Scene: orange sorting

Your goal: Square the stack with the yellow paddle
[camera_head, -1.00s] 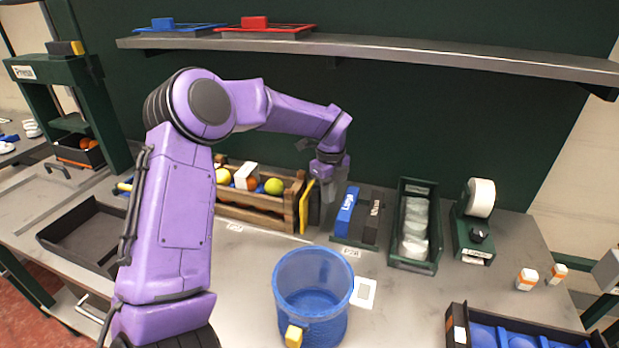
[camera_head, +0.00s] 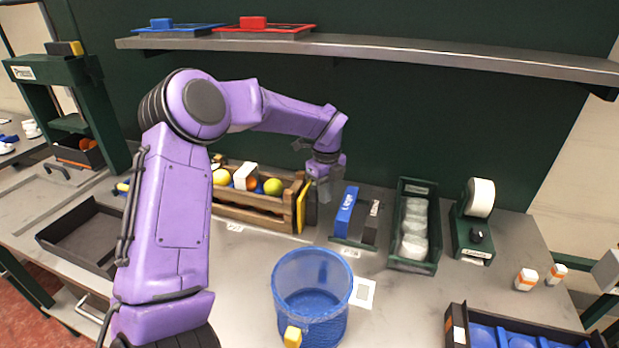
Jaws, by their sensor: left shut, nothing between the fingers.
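A thin yellow panel (camera_head: 302,208), which looks like the yellow paddle, stands upright against the right end of the wooden crate (camera_head: 252,213). A dark panel (camera_head: 312,210) stands just right of it. My left gripper (camera_head: 323,191) points down at the top right of these panels. It is shut and empty; whether it touches them I cannot tell. A blue block (camera_head: 346,211) and a black block (camera_head: 371,224) stand in a green holder right of the gripper. No stack is clearly recognisable. My right gripper is out of view.
The crate holds several round fruits and a white box (camera_head: 245,176). A blue bin (camera_head: 312,295) stands in front. A green tray of pale bags (camera_head: 404,261) and a tape dispenser (camera_head: 472,232) are at right. A shelf (camera_head: 380,50) hangs above. A dark empty tray (camera_head: 72,222) lies left.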

